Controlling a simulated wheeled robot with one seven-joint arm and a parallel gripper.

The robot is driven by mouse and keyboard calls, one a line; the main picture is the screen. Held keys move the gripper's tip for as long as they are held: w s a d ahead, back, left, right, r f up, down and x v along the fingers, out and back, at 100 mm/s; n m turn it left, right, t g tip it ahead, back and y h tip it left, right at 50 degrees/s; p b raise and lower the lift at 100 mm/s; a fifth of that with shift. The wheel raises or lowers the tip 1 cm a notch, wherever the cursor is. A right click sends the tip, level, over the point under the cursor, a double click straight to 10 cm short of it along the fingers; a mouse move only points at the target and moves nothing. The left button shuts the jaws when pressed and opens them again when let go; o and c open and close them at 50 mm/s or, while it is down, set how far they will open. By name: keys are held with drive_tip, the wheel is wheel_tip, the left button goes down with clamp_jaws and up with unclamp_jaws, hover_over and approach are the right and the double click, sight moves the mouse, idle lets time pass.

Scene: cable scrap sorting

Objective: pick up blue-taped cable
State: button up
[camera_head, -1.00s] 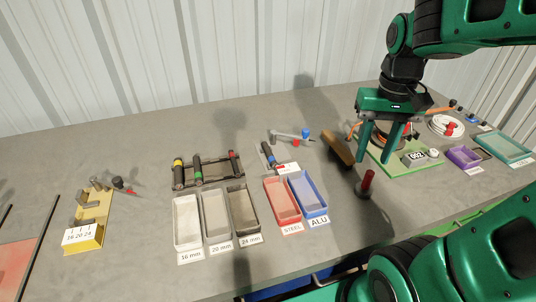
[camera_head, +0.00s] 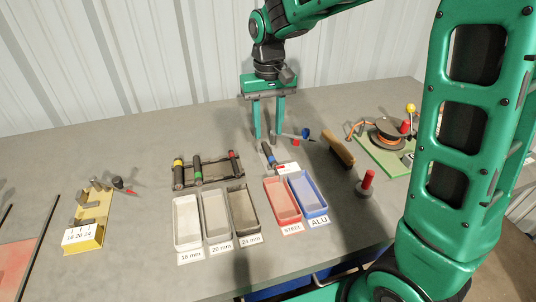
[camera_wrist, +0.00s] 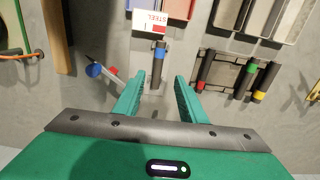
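The blue-taped cable (camera_head: 268,156) is a short dark piece with a blue band. It lies on a small grey plate behind the red and blue trays. In the wrist view the cable (camera_wrist: 158,70) lies lengthwise between the fingers, its blue band toward the white label. My gripper (camera_head: 267,137) is open and empty, pointing down above the cable's far end. In the wrist view the gripper (camera_wrist: 159,79) has one finger on each side of the cable, with space between. The exact height above the cable is hard to tell.
A grey tool with a blue knob (camera_head: 306,134) lies close right of the fingers. A wooden-backed brush (camera_head: 341,151) stands further right. A rack (camera_head: 208,183) with yellow, green and red-banded cables is at left. Red (camera_head: 268,185) and blue (camera_head: 320,211) trays sit in front.

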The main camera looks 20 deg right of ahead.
sight(270, 153)
drive_tip(key=shift+s+d+f, duration=0.1)
drive_tip(key=shift+f, duration=1.9)
drive_tip(key=shift+s+d+f, duration=0.1)
drive_tip(key=shift+f, duration=1.85)
drive_tip(key=shift+c, duration=0.4)
clamp_jaws()
